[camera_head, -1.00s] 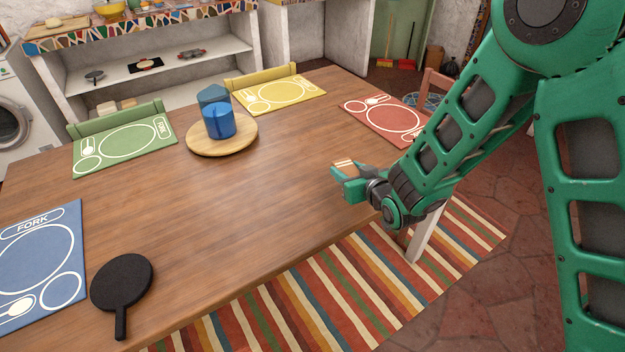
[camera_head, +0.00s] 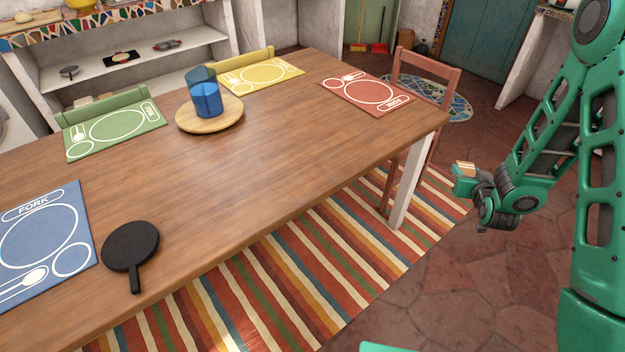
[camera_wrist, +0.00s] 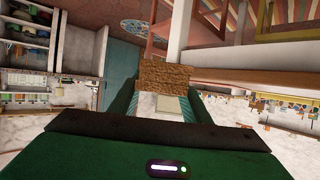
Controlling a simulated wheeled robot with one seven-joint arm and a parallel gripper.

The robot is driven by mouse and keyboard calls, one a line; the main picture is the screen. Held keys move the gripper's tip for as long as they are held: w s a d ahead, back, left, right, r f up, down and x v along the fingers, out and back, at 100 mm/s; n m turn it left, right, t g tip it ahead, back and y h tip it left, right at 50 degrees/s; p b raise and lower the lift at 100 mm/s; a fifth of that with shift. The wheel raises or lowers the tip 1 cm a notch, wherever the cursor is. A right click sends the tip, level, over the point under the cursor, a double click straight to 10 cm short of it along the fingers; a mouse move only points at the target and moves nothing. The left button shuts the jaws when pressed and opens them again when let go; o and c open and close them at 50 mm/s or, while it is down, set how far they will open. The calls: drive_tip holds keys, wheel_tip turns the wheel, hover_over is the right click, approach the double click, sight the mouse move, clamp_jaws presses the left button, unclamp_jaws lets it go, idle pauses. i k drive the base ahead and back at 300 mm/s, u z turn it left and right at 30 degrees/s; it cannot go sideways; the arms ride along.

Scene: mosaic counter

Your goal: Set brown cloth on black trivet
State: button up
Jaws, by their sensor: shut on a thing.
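My gripper (camera_head: 464,178) is at the right in the head view, held in the air off the table's right end, above the floor. It is shut on the brown cloth (camera_wrist: 168,74), which shows as a rough brown piece between the fingers in the wrist view and as a small brown patch in the head view (camera_head: 465,168). The black trivet (camera_head: 130,245), round with a short handle, lies flat on the wooden table (camera_head: 230,180) near its front edge, at the lower left. Nothing is on it. My gripper is far to its right.
A blue placemat (camera_head: 38,240) lies left of the trivet. Green (camera_head: 115,132), yellow (camera_head: 262,76) and red (camera_head: 368,93) placemats lie farther back. A blue cup (camera_head: 207,98) stands on a round wooden board (camera_head: 210,118). A chair (camera_head: 425,75) stands at the right end.

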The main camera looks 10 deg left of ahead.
sight(130, 241)
drive_tip(key=z, duration=1)
drive_tip(key=k, duration=2.1)
drive_tip(key=u, duration=1.05)
drive_tip(key=i, duration=1)
